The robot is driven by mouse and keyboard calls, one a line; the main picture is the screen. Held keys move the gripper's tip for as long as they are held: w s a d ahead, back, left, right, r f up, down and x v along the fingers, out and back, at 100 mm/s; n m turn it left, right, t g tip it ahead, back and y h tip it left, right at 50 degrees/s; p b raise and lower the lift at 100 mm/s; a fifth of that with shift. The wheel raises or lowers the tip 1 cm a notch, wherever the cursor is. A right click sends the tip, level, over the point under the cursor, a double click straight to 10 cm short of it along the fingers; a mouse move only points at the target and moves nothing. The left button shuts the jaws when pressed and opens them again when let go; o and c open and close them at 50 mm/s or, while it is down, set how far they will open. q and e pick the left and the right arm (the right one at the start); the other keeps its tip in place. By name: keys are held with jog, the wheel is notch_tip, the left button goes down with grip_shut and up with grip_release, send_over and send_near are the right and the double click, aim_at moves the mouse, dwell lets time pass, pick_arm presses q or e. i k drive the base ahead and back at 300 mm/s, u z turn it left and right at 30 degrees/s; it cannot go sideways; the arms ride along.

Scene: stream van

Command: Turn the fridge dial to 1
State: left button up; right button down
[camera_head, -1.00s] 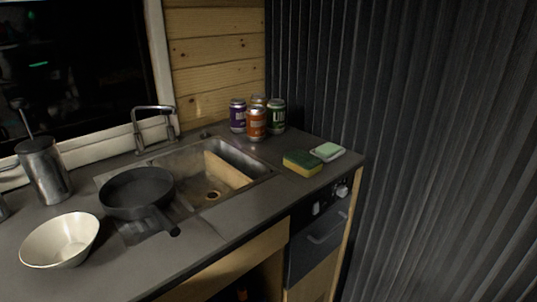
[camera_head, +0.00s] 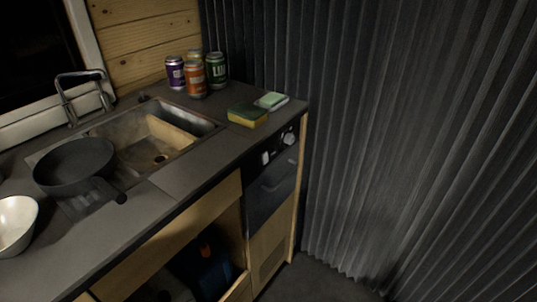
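The fridge (camera_head: 269,191) is a dark-fronted unit set under the right end of the counter, with a handle across its front. Its dial (camera_head: 289,138) is a small light knob at the right of the dark control panel near the top. The dial's setting is too small to read. Neither of my grippers shows in the head view.
A yellow-green sponge (camera_head: 248,115) and a soap dish (camera_head: 271,101) lie on the counter above the fridge. Several cans (camera_head: 196,79) stand behind the sink (camera_head: 187,125). A black pan (camera_head: 75,167) and a white bowl (camera_head: 14,224) are at left. A ribbed dark curtain (camera_head: 400,130) borders the counter's right.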

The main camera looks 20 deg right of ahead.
aim_at(290, 139)
jog(key=u, duration=0.2)
jog(key=k, duration=0.35)
jog(key=z, duration=1.1)
jog(key=i, duration=0.8)
jog(key=u, duration=0.1)
